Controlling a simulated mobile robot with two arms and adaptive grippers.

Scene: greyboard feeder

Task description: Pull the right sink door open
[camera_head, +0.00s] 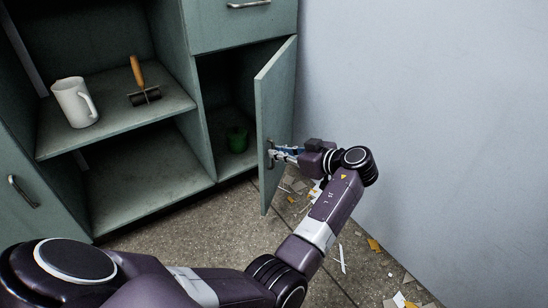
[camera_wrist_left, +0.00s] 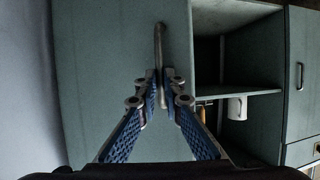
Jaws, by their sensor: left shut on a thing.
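The grey-green right sink door (camera_head: 276,100) stands open, swung well out from the cabinet, with its inner compartment showing behind it. My left gripper (camera_head: 277,153) is at the outer side of the door near its free edge. It is shut on the door's metal handle, which shows as an upright bar (camera_wrist_left: 158,42) in the left wrist view. The two blue-padded fingers (camera_wrist_left: 158,88) close around the lower part of the handle. My right gripper is in neither view.
A white jug (camera_head: 75,102) and a wooden-handled tool (camera_head: 143,88) stand on the open shelf. A green container (camera_head: 237,139) is inside the opened compartment. A pale wall (camera_head: 430,100) is close at the right. Scraps litter the floor (camera_head: 345,255).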

